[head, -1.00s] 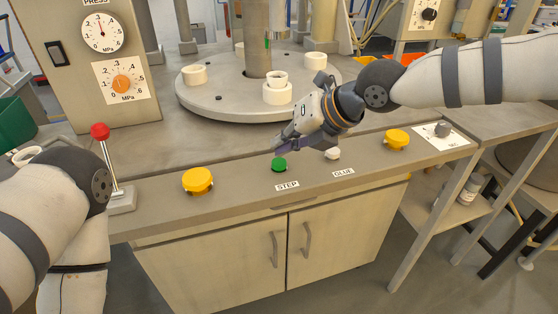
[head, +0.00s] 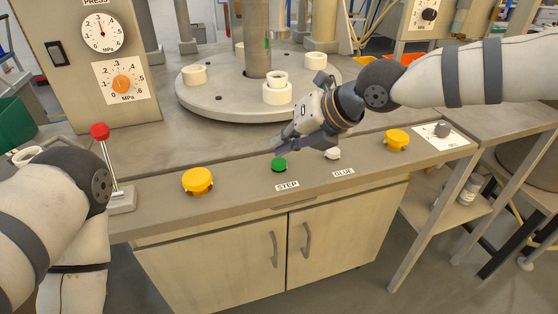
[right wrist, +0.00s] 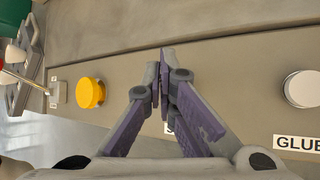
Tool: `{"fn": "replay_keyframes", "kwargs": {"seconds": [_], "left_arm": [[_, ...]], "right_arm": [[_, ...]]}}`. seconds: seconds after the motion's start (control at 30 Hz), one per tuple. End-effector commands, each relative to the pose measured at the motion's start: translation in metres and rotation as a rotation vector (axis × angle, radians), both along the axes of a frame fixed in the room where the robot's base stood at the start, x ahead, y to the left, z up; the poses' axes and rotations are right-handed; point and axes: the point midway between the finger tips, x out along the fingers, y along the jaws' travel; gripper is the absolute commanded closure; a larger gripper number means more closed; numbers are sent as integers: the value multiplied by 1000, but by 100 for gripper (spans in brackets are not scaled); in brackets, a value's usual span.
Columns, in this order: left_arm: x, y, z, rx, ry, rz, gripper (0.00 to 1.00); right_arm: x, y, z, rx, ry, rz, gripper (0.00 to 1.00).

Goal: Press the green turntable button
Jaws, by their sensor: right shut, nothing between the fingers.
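The green button (head: 279,165) sits on the front ledge of the bench, behind the STEP label (head: 287,186). My right gripper (head: 277,148) is shut and empty, with its fingertips just behind and above the green button in the head view. I cannot tell if they touch it. In the right wrist view the closed fingers (right wrist: 159,72) hide the green button, and only a sliver of the STEP label shows between them. The turntable (head: 225,105) carries several white cups. My left arm comes in at the left, but its gripper is out of sight.
A white button (head: 332,153) stands close right of the green one, by the GLUE label (head: 343,173). Yellow buttons stand to the left (head: 198,181) and right (head: 397,140). A red-knobbed lever (head: 100,131) rises at the left end, near my left arm.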

Motion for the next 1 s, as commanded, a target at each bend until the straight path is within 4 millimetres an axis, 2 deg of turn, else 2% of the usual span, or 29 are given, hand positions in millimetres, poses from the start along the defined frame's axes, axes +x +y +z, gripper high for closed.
{"fn": "replay_keyframes", "kwargs": {"seconds": [1.0], "left_arm": [[2,0,1,0,-5,0,39]], "right_arm": [[0,0,-12,0,0,0,100]]}}
